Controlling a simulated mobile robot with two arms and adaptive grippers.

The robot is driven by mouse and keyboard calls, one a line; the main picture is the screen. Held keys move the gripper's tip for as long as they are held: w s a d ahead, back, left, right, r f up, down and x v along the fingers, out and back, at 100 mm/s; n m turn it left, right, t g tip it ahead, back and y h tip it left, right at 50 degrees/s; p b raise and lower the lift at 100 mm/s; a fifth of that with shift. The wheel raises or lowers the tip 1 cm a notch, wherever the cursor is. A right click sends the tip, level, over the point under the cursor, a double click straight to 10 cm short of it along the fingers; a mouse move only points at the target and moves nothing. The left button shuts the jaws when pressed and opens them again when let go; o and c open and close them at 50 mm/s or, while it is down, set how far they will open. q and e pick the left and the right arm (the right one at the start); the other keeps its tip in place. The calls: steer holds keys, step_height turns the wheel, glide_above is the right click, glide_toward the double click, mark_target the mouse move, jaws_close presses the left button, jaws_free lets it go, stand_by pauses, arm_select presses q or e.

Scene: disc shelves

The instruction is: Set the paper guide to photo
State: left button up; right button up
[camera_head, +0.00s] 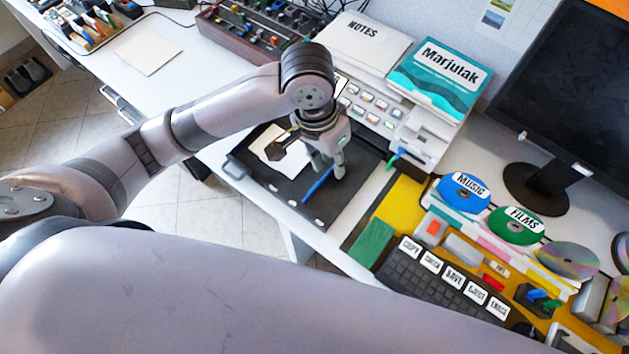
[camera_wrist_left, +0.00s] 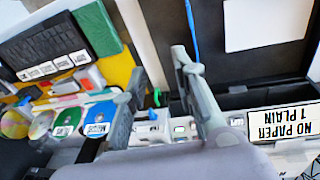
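The printer (camera_head: 375,98) has a black paper tray (camera_head: 338,200) pulled out toward me, with a white sheet (camera_head: 272,145) at its left side. A thin blue bar (camera_head: 319,184), which looks like the paper guide, lies across the tray; it also shows in the left wrist view (camera_wrist_left: 192,28). My left gripper (camera_head: 328,166) points down over the tray, close to the bar. In the left wrist view its fingers (camera_wrist_left: 158,63) are apart with nothing between them; whether one touches the bar cannot be told. The printer's display (camera_wrist_left: 287,121) reads "NO PAPER 1 PLAIN". My right gripper is out of view.
A green block (camera_head: 371,242), a keyboard (camera_head: 430,285) and MUSIC (camera_head: 463,192) and FILMS (camera_head: 515,225) discs stand right of the tray. A monitor (camera_head: 565,85) is at the back right. A teal Marjulak box (camera_head: 440,78) sits on the printer. The left desk is mostly clear.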

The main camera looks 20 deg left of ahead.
mark_target(313, 187)
arm_select(q)
steer(key=w+a+r+y, duration=0.1)
steer(key=a+r+y, duration=0.1)
steer(key=a+r, duration=0.15)
steer(key=shift+n+g, duration=0.3)
steer(key=shift+n, duration=0.1)
step_height(313, 187, down, 18)
steer(key=shift+f+b, duration=0.1)
steer(key=shift+b, duration=0.25)
steer(key=shift+a, duration=0.1)
jaws_close()
stand_by(0.4)
